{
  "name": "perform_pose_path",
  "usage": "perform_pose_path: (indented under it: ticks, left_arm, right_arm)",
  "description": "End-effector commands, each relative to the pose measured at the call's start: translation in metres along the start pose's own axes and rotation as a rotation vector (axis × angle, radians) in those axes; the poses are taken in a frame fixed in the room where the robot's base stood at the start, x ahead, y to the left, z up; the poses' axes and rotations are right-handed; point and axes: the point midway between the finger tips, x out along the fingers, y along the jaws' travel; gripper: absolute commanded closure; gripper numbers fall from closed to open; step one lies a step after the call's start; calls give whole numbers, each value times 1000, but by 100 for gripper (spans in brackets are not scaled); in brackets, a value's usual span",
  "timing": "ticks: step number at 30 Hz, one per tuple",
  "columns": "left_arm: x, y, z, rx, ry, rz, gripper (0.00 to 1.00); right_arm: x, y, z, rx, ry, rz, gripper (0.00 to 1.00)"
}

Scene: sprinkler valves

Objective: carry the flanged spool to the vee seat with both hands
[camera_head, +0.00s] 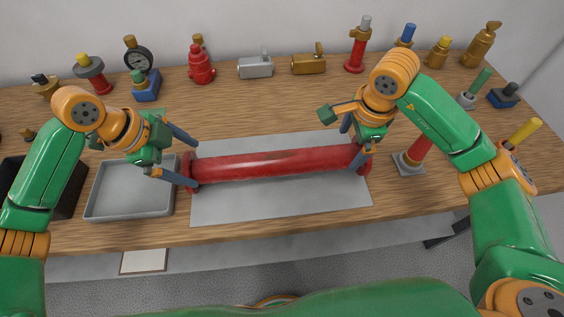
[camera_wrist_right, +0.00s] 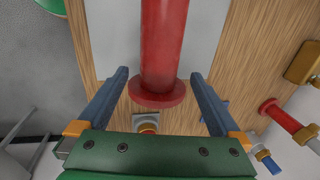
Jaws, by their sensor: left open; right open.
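The flanged spool (camera_head: 275,164) is a long red pipe with a wider disc at each end, lying across the grey mat (camera_head: 280,205). My left gripper (camera_head: 193,165) is open at its left end, with one finger to the far side and one to the near side. My right gripper (camera_head: 352,145) is open at its right end. In the right wrist view the spool (camera_wrist_right: 163,45) and its end flange lie between the spread fingers (camera_wrist_right: 160,80), with gaps on both sides. I cannot make out a vee seat.
A grey tray (camera_head: 128,197) and a dark bin (camera_head: 70,190) stand at the left. A red fitting on a grey base (camera_head: 409,163) stands just right of the mat. Several valves and a gauge (camera_head: 139,59) line the back. The wood between the mat and the back row is clear.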

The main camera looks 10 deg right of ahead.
Motion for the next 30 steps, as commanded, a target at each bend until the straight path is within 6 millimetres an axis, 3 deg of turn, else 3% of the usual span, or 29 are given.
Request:
perform_pose_path:
  ticks: [4,15,26,27,30]
  left_arm:
    - [9,0,0,-1,1,1,0]
    - [64,0,0,-1,1,2,0]
    - [71,0,0,0,1,-1,0]
    - [71,0,0,0,0,-1,3]
    - [71,0,0,0,0,-1,30]
  right_arm:
    - [9,0,1,0,-2,2,0]
    - [63,0,1,1,-3,2,0]
    - [71,0,1,0,-2,0,0]
    - [71,0,1,0,-2,0,3]
    - [71,0,1,0,-2,0,30]
